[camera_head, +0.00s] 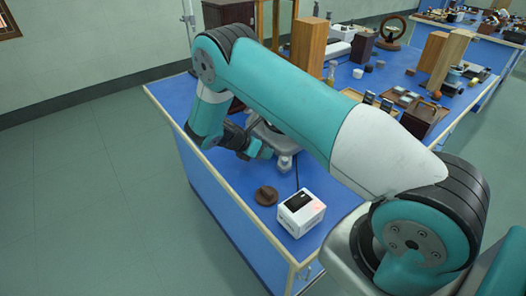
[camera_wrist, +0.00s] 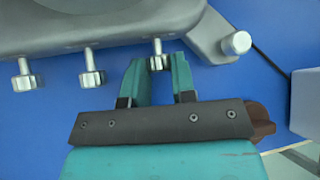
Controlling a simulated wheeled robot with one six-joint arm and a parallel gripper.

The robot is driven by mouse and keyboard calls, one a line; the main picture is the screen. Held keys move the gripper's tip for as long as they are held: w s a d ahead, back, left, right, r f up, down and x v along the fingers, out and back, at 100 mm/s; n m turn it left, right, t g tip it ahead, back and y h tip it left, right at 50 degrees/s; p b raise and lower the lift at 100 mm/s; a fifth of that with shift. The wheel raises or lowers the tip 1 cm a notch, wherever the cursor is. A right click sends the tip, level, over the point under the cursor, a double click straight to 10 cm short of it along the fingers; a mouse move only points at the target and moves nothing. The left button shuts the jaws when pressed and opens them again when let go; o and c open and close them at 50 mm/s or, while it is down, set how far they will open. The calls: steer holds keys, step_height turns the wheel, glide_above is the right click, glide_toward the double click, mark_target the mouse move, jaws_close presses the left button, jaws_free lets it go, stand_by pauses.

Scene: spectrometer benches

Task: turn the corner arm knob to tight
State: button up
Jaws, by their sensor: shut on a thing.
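The grey metal instrument (camera_head: 283,145) stands on the blue bench, mostly hidden by my arm in the head view. In the wrist view its grey base (camera_wrist: 100,27) crosses the top, with several silver knobs on short stems. My gripper (camera_wrist: 158,66) has its two teal fingers on either side of one small ribbed knob (camera_wrist: 158,58) and is shut on it. Two similar knobs (camera_wrist: 92,72) (camera_wrist: 25,76) stick out to the left. A plain round silver end (camera_wrist: 238,42) is at the right corner. The held knob's turn position cannot be read.
A white box with a dark screen (camera_head: 301,214) and a brown round wooden piece (camera_head: 266,195) sit near the bench's front end. A dark cable runs beside the instrument. Wooden blocks (camera_head: 309,45) and small items crowd the bench farther back. The floor at left is clear.

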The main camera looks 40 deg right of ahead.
steer(key=m+t, duration=0.1)
steer(key=t, duration=0.2)
steer(key=shift+s+m+t, duration=0.25)
steer(key=shift+m+t, duration=0.05)
steer(key=shift+m, duration=0.1)
steer(key=t+b, duration=0.1)
steer(key=m+t+b, duration=0.1)
steer(key=shift+s+f+t, duration=0.2)
steer(key=shift+f+t, duration=0.05)
steer(key=shift+t, duration=0.15)
steer(key=m+t+b, duration=0.1)
steer(key=b, duration=0.2)
steer(key=m+t+b, duration=0.1)
steer(key=t+b, duration=0.1)
steer(key=b, duration=0.1)
steer(key=shift+s+f+h, duration=0.2)
steer(key=shift+f+h, duration=0.1)
steer(key=shift+f, duration=0.05)
steer(key=m+t+b, duration=0.1)
steer(key=b, duration=0.2)
steer(key=shift+r+t+h, duration=0.1)
steer(key=shift+t+h, duration=0.2)
steer(key=shift+b, duration=0.35)
steer(key=shift+r+m, duration=0.2)
steer(key=shift+m, duration=0.1)
steer(key=o, duration=0.9)
steer(key=shift+s, duration=0.1)
steer(key=shift+r, duration=0.1)
